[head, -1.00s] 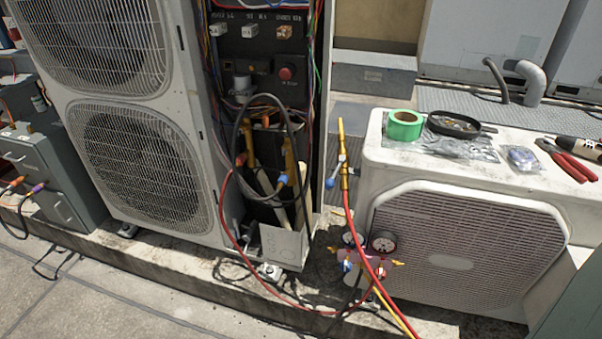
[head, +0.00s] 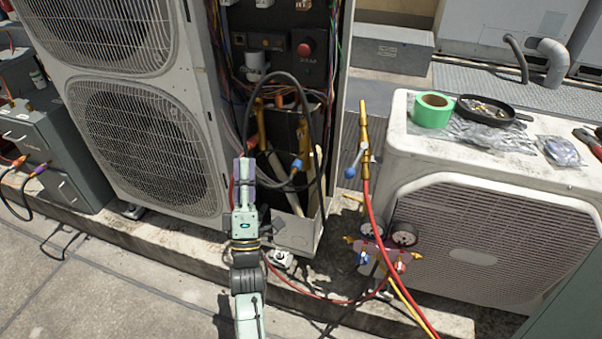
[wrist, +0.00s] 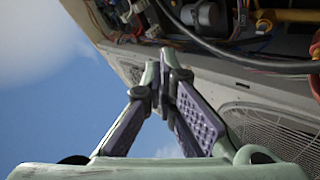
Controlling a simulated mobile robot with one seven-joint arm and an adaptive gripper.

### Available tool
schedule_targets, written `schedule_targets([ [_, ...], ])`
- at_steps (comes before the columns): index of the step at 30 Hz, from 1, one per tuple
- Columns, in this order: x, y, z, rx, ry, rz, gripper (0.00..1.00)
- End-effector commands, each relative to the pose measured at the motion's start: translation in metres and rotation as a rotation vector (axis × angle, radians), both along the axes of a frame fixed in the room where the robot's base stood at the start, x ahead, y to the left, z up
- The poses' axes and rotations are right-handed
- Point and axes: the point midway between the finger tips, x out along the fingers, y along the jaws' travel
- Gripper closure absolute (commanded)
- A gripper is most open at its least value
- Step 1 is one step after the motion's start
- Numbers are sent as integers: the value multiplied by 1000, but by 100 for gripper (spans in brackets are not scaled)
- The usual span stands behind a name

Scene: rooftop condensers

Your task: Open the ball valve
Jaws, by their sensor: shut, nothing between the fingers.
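A brass ball valve (head: 365,140) stands upright on a red hose, between the tall condenser and the low white unit. Its lever, with a blue end (head: 350,172), points down to the left. My gripper (head: 245,168) is in front of the tall condenser's open bay, left of the valve and apart from it. Its fingers are shut and empty, and they also show in the wrist view (wrist: 163,62). Inside the bay are brass fittings and a blue-tipped part (head: 297,164). I cannot make out the valve in the wrist view.
The tall condenser (head: 145,150) has loose wires and a looped black hose (head: 283,76) in its bay. A gauge manifold (head: 380,250) with red and yellow hoses is below the valve. The low white unit (head: 395,150) carries green tape (head: 432,110) and a black pan.

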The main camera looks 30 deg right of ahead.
Motion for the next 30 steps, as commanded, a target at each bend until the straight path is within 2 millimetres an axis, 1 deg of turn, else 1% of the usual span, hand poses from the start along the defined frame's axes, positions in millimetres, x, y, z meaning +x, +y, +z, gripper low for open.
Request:
schedule_targets([
  [1, -18, -31, -27, -12, 50, -132, 100],
  [3, -39, -59, -54, -36, 109, -281, 100],
  [6, -64, -85, -81, -60, 175, -436, 100],
  [9, -78, -97, -95, -74, 215, -521, 100],
  [10, -81, -99, -97, -76, 221, -536, 100],
  [13, -82, -104, -96, -81, 229, -557, 100],
  [17, -74, -115, -83, -84, 229, -556, 100],
  [28, -35, -163, -30, -86, 229, -553, 100],
  [29, -35, -165, -34, -83, 228, -553, 100],
  [30, -43, -165, -46, -80, 228, -555, 100],
])
